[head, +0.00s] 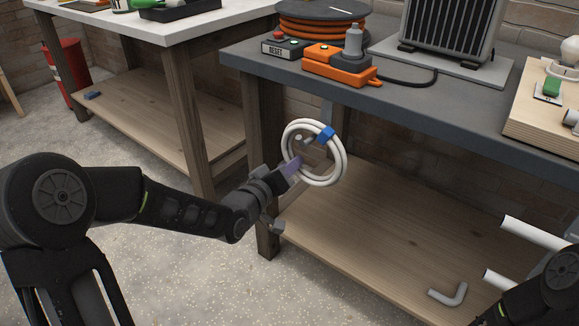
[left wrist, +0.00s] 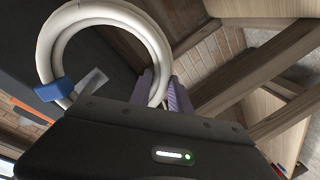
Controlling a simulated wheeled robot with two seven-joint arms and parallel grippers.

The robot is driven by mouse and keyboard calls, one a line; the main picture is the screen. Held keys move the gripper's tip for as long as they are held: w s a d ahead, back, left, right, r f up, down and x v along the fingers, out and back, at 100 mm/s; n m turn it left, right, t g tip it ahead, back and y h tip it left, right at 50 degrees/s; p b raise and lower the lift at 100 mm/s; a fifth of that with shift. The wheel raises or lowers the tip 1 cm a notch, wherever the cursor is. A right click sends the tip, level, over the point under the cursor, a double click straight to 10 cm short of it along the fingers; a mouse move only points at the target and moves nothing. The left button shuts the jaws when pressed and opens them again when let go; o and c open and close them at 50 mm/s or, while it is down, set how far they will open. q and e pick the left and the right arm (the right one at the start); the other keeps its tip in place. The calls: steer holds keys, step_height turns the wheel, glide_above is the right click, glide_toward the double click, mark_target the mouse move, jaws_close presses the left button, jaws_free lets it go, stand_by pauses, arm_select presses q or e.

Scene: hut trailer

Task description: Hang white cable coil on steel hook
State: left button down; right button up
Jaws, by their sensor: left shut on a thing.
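The white cable coil (head: 340,163) is a ring of several turns with a blue band (head: 326,134) at its upper right. My left gripper (head: 293,167) is shut on the coil's lower left side and holds it in front of the grey bench's front edge. In the left wrist view the coil (left wrist: 100,12) stands up beyond the gripper (left wrist: 160,92), with the blue band at its lower left. A small grey metal piece, which looks like the steel hook (head: 308,140), shows within the ring's opening. It also shows in the wrist view (left wrist: 93,82). I cannot tell whether coil and hook touch.
The grey bench (head: 455,105) carries an orange cable reel (head: 322,22), an orange device (head: 340,66), a RESET box (head: 286,48) and a heater (head: 447,28). Its lower wooden shelf (head: 350,235) holds a grey bent pipe (head: 448,294). White tubes (head: 532,234) show at right.

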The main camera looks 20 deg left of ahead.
arm_select(q)
steer(key=c, duration=1.1)
jaws_free()
steer(key=shift+f, duration=0.1)
steer(key=shift+c, duration=0.2)
steer(key=shift+s, duration=0.1)
steer(key=p+v, duration=0.1)
steer(key=v, duration=0.6)
steer(key=shift+s+p, duration=0.3)
steer(key=shift+p, duration=0.1)
steer(key=shift+a, duration=0.1)
